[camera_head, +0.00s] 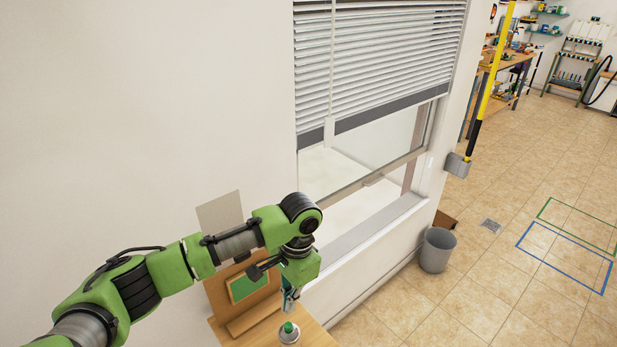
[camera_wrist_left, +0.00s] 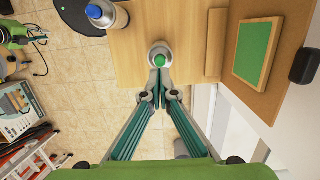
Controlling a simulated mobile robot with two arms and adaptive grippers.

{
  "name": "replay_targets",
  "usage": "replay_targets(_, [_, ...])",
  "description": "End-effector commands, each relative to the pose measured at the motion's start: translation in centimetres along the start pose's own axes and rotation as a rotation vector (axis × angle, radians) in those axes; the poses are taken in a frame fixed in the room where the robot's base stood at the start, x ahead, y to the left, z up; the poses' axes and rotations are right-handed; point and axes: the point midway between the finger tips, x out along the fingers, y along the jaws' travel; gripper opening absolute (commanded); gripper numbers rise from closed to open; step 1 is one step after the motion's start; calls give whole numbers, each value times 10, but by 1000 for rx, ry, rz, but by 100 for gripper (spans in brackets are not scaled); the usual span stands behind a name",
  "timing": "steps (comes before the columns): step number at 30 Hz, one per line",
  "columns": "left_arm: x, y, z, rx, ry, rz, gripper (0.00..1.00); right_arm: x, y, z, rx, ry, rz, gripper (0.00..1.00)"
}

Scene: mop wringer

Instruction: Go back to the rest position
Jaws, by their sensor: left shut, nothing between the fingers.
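My left arm reaches in from the left in the head view. My left gripper (camera_head: 289,303) points down over a small wooden table (camera_head: 312,334) beside the wall. Its fingers (camera_wrist_left: 161,92) are together in the left wrist view, with nothing between them. A small grey object with a green top (camera_head: 289,331) stands on the table just below the fingertips. It also shows in the left wrist view (camera_wrist_left: 160,56), just beyond the fingertips; whether they touch it I cannot tell. My right gripper is in neither view.
A board with a green panel (camera_head: 248,286) leans at the table's back. A blue-capped bottle (camera_wrist_left: 107,15) stands on the table. A window with blinds (camera_head: 375,70) is on the wall; a grey bin (camera_head: 437,250) stands below. Tiled floor at right is largely open. A red ladder (camera_wrist_left: 30,155) lies left.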

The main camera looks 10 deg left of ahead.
Motion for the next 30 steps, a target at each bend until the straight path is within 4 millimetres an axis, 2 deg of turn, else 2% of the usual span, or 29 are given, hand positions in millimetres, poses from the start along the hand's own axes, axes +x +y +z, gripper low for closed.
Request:
replay_targets(4, [12, 20, -1, 31, 20, 19, 0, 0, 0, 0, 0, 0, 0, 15])
replay_targets(8, [36, 66, -2, 89, 88, 66, 0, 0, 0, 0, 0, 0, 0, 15])
replay_targets(9, [43, 83, -2, 103, 119, 85, 0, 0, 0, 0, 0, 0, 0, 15])
replay_targets(12, [55, 120, 0, 117, 207, 128, 0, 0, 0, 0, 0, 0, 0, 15])
replay_targets(15, [62, 147, 7, 95, 292, 162, 0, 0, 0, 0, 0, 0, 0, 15])
replay_targets(18, [65, 164, 19, 43, 369, 184, 0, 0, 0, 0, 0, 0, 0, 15])
replay_targets(23, [71, 166, 51, -96, 459, 178, 0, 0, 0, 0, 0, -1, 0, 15])
replay_targets(30, [79, 141, 113, -297, 497, 94, 0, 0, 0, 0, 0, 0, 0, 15])
